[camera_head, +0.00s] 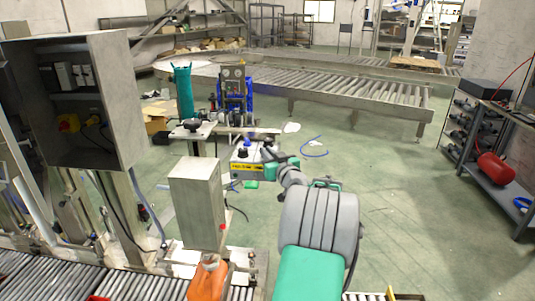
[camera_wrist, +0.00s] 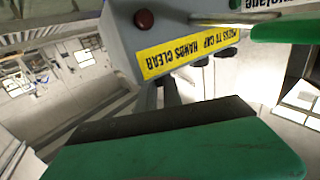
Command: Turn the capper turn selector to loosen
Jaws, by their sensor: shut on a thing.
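The capper's grey control box (camera_head: 248,170) stands in the middle of the head view, with a yellow label and a blue knob (camera_head: 244,143) on top. My gripper (camera_head: 272,158) is at the box's right side, its green fingers against or very near it. In the wrist view, the box (camera_wrist: 120,35) shows upside down with a red button (camera_wrist: 145,18) and the label "PRESS TO CAP HANDS CLEAR" (camera_wrist: 187,47). My green fingers are at the bottom and upper right. The gripper is shut on what seems the turn selector, mostly hidden; its setting cannot be read.
A grey cabinet (camera_head: 205,200) stands left of my arm, with an orange object (camera_head: 208,280) below it. A green cylinder (camera_head: 183,92) stands behind the cabinet. A roller conveyor (camera_head: 350,92) runs across the back. The floor right of my arm is clear.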

